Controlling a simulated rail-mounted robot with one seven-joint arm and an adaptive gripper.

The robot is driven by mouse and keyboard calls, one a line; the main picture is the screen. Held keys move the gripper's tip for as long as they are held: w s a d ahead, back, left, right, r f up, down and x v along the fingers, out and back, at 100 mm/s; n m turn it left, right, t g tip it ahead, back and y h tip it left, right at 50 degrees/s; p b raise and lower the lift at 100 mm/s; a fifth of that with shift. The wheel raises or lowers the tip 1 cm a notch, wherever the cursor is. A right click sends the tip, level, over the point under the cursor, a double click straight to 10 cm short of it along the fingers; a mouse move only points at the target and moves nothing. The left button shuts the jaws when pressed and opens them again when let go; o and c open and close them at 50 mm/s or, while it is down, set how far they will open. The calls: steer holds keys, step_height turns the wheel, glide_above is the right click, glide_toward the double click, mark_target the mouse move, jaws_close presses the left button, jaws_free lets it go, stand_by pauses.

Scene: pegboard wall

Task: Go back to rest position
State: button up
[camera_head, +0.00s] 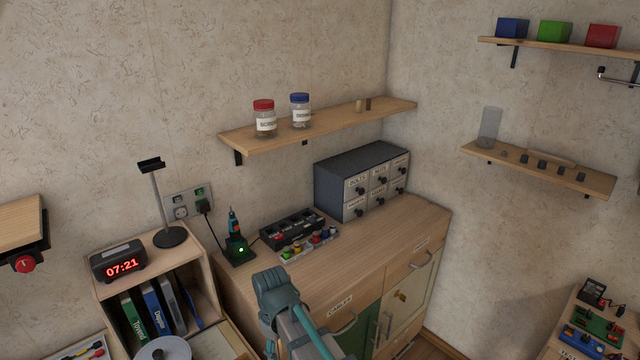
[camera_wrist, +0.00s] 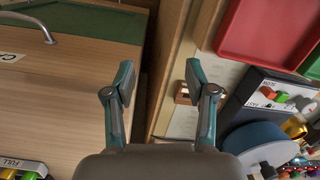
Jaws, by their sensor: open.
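My gripper (camera_wrist: 160,80) is open and empty in the wrist view, its two teal fingers spread apart with nothing between them. Below the fingers is a dark gap beside the wooden cabinet and a pale surface on the right. In the head view, my arm's wrist part (camera_head: 275,292) shows at the bottom centre, in front of the wooden cabinet (camera_head: 375,262). The fingertips are hard to make out there.
The cabinet carries a drawer box (camera_head: 340,185), a sorting tray (camera_head: 288,228) and a screwdriver on its charger (camera_head: 236,245). A low shelf unit with binders and a clock (camera_head: 119,262) stands left. A red tray (camera_wrist: 262,30) lies right in the wrist view.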

steer(key=s+d+f+m+g, duration=0.1)
steer(key=s+d+f+m, duration=0.3)
steer(key=d+f, duration=0.6)
steer(key=s+d+f+m+g, duration=0.1)
steer(key=s+d+f+g, duration=0.1)
steer(key=s+d+f, duration=0.75)
steer(key=s+d+f+m+g, duration=0.1)
steer(key=s+d+f+m, duration=0.2)
steer(key=s+f, duration=0.4)
steer(key=s+d+f+m+g, duration=0.2)
steer(key=s+d+f+m, duration=0.1)
steer(key=s+f, duration=0.4)
steer(key=s+d, duration=0.1)
steer(key=s, duration=0.2)
steer(key=shift+s+d, duration=0.2)
steer(key=shift+s, duration=0.1)
steer(key=shift+f, duration=0.1)
